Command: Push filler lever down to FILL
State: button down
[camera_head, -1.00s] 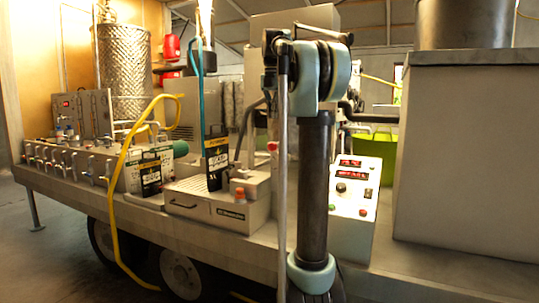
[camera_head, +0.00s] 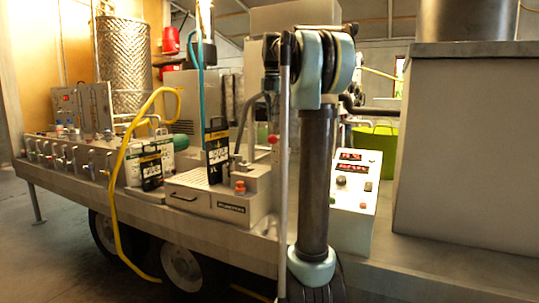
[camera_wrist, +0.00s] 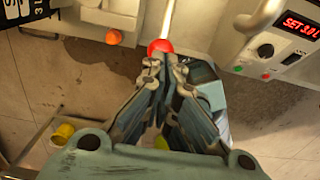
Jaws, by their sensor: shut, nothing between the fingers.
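The filler (camera_head: 225,208) is a pale box with a drip tray on the trailer deck. Its lever ends in a red ball knob (camera_head: 273,139) in the head view, just left of my arm. In the wrist view the red ball (camera_wrist: 160,46) sits at the end of a pale rod (camera_wrist: 172,18). My gripper (camera_wrist: 161,68) is shut and empty. Its fingertips are right at the ball's lower edge in the picture; I cannot tell whether they touch it. In the head view my gripper is hidden, and my arm covers part of the filler area.
A control box (camera_head: 357,215) with red displays stands right of my arm; its display (camera_wrist: 300,27) shows in the wrist view. A dark pouch (camera_head: 217,158) stands on the filler tray. A yellow hose (camera_head: 122,180) hangs at left. An orange knob (camera_head: 240,187) sits on the filler.

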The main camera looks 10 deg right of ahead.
aim_at(271, 137)
jog(key=shift+f, duration=2.55)
jog(key=shift+s+a+f, duration=0.15)
jog(key=shift+s+f, duration=0.1)
jog(key=shift+f, duration=0.45)
jog(key=shift+s+a+f, duration=0.15)
jog(key=shift+s+f, duration=0.05)
jog(key=shift+f, duration=0.5)
jog(key=shift+s+a+f, duration=0.1)
jog(key=shift+s+f, duration=0.05)
jog(key=shift+f, duration=1)
jog(key=shift+s+a+f, duration=0.1)
jog(key=shift+f, duration=1.05)
jog(key=shift+r, duration=0.1)
jog(key=shift+r, duration=4.95)
